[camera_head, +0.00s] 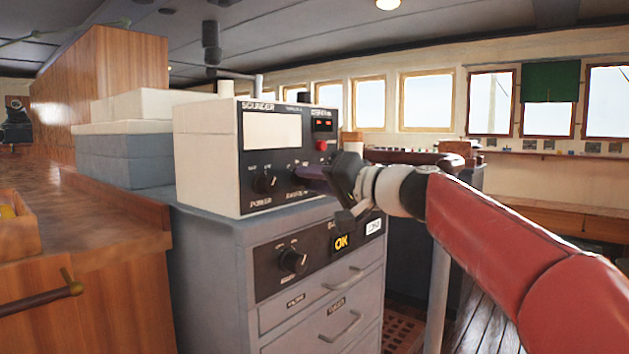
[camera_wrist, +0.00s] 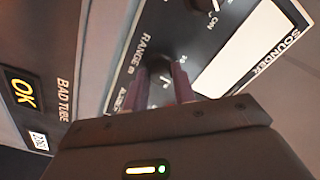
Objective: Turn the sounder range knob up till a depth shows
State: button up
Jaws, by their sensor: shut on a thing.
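The sounder (camera_head: 208,160) is a pale box with a black front panel, standing on a grey cabinet. Its panel has a blank white screen (camera_head: 271,131) and a small display (camera_head: 323,125) at upper right with red marks too small to read. My gripper (camera_head: 303,174) reaches in from the right at the panel's lower right. In the wrist view its two purplish fingers (camera_wrist: 160,90) are shut on the dark range knob (camera_wrist: 160,70), beside the label RANGE. The knob's pointer and scale are partly hidden. In the head view my gripper hides the range knob.
A power knob (camera_head: 265,183) sits left of my gripper, and a red button (camera_head: 321,145) above it. Below, the grey cabinet (camera_head: 215,270) has another knob (camera_head: 293,260), a yellow OK sign (camera_head: 341,243) and drawer handles. A wooden counter (camera_head: 90,235) stands at left.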

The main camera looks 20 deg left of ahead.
jog(key=shift+m+p, duration=0.5)
jog(key=shift+m, duration=3.7)
jog(key=o, duration=1)
jog(key=shift+d, duration=0.15)
jog(key=b+v, duration=0.2)
jog(key=v, duration=0.5)
jog(key=shift+d, duration=0.3)
jog(key=shift+s+f, duration=0.1)
jog(key=shift+s, duration=0.1)
